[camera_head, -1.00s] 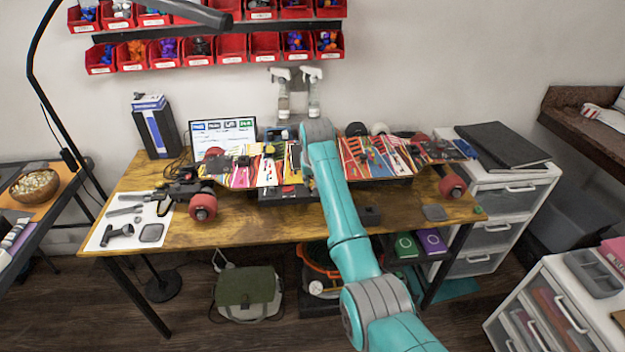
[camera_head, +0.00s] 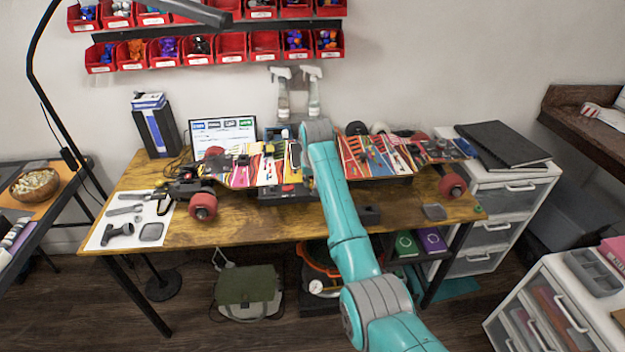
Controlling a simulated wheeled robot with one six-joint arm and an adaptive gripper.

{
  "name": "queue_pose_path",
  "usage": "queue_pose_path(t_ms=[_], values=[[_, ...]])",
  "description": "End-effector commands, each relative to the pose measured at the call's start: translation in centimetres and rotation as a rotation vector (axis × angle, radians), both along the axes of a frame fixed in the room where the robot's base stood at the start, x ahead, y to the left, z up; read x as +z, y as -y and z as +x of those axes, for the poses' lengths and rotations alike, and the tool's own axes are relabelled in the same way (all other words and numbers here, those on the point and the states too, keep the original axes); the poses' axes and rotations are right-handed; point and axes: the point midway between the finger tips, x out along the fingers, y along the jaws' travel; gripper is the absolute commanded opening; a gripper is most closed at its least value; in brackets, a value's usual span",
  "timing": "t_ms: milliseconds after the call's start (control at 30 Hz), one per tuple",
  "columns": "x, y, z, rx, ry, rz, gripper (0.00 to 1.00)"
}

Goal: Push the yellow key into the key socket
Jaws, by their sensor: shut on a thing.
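My arm reaches over the workbench to the middle of a colourful skateboard (camera_head: 375,158), just right of its left half. My gripper (camera_head: 306,174) is at the board's middle gap, largely hidden by my own teal arm. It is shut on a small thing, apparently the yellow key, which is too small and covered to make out. A dark block with a red part (camera_head: 287,191) sits at the front edge of the board, left of my gripper. The key socket cannot be told apart at this size.
A white mat (camera_head: 108,234) with tools lies at the left. A laptop (camera_head: 222,130) and spray bottles (camera_head: 313,98) stand behind. A small black block (camera_head: 370,214) lies right of my arm.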

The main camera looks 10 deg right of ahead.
Motion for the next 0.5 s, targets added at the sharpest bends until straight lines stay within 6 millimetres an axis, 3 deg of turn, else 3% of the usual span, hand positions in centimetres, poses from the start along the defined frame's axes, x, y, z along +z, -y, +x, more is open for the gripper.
queue_pose_path(t_ms=[500], values=[[-0.59, 0.00, -0.01, 0.000, 0.000, 0.000, 0.00]])
